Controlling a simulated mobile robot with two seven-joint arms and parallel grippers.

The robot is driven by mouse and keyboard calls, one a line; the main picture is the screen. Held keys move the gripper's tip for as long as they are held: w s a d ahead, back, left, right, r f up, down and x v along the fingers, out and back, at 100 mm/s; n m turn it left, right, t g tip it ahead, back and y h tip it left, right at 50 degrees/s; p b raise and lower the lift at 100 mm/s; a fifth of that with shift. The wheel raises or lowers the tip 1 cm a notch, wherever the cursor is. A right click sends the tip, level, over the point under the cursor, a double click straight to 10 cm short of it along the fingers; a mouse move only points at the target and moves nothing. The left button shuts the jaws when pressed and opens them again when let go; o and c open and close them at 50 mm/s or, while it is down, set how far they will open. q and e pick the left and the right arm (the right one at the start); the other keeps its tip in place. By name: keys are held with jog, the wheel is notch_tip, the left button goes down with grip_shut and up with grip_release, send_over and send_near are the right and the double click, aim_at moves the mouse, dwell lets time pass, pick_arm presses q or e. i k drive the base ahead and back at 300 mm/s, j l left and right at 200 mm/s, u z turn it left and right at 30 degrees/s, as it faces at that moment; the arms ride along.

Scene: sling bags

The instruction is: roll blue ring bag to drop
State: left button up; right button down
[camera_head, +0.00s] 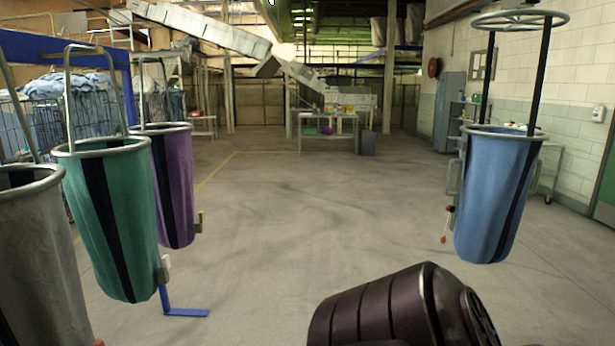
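The blue ring bag (490,200) is at the right. Its grey ring rim (502,131) is at the top, and two dark straps rise from it to a spoked grey ring (519,20) overhead. The bag hangs nearly upright above the floor, with a dark vertical stripe on its side. A small red-ended part hangs at its left side. A dark ribbed arm link of mine reaches in at the bottom, left of and nearer than the bag. Neither of my grippers shows. The drop place cannot be made out.
Grey (45,265), green (115,220) and purple (173,185) bags hang at the left near a blue frame. A blue floor foot (185,312) juts out below them. The middle floor (290,220) is clear. A table (328,132) stands far back, and a cabinet (448,110) stands by the right wall.

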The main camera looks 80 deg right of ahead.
aim_at(497, 164)
jog(key=z, duration=3.5)
jog(key=i+z, duration=0.1)
jog(key=z, duration=0.25)
jog(key=i+j+z, duration=0.1)
jog(key=z, duration=0.3)
jog(key=i+j+z, duration=0.5)
jog(key=j, duration=0.25)
jog(key=i+j, duration=0.2)
jog(key=j, duration=0.2)
jog(key=i+j+z, duration=0.15)
jog(key=i+j, duration=0.1)
jog(key=j, duration=0.1)
